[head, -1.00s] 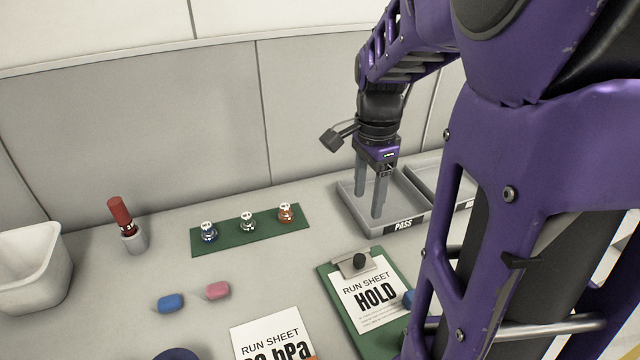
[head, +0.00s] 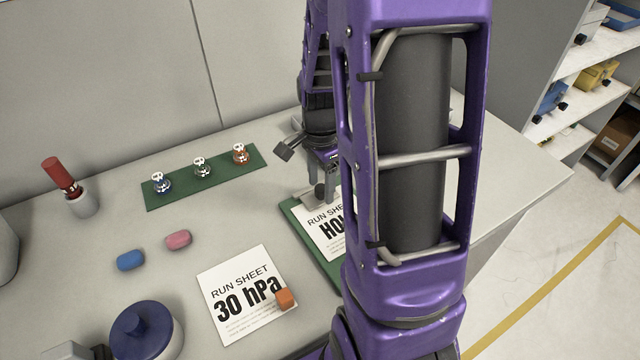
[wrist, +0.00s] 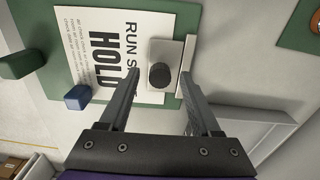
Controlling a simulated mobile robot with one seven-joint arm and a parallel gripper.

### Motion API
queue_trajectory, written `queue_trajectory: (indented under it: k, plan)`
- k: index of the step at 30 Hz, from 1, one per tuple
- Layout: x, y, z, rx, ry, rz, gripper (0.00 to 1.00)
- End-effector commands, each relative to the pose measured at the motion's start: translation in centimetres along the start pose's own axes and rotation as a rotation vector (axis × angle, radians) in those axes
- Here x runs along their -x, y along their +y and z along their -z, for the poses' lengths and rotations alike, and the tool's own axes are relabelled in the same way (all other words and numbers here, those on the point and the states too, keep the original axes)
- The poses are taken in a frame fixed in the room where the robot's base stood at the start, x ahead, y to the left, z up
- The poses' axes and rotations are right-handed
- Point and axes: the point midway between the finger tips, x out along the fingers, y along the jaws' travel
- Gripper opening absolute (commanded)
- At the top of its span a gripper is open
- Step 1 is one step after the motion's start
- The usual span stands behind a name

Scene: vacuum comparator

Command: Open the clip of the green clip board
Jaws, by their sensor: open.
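The green clip board (head: 299,236) lies on the bench, partly hidden behind my arm in the head view. It holds a white HOLD run sheet (head: 316,228). Its metal clip (head: 303,198) with a round dark knob (head: 320,191) is at the far end. In the wrist view the green board (wrist: 60,55), the clip plate (wrist: 187,52) and the knob (wrist: 160,76) show clearly. My gripper (wrist: 160,78) is open and over the clip, pointing down. The knob appears between the two fingertips, without visible contact. Exact height above the clip cannot be told.
A 30 hPa run sheet (head: 235,285) with an orange block (head: 285,298) lies to the left. A green strip with three small fittings (head: 202,168) stands behind. Pink (head: 178,240) and blue (head: 131,260) blocks lie further left.

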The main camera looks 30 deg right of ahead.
Motion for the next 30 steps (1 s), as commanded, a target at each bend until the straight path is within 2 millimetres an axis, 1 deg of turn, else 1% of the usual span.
queue_trajectory:
  k: [2, 9, 14, 18, 20, 30]
  plan:
    - [-0.27, 0.01, 0.00, 0.000, 0.000, 0.000, 0.64]
    - [-0.28, 0.00, 0.01, 0.000, 0.000, 0.000, 0.64]
    - [-0.26, 0.00, 0.01, 0.000, 0.000, 0.000, 0.35]
    - [-0.25, 0.00, 0.01, 0.000, 0.000, 0.000, 0.10]
    - [-0.25, 0.00, 0.01, 0.000, 0.000, 0.000, 0.00]
    - [-0.04, -0.08, 0.01, 0.000, 0.000, -0.019, 0.00]
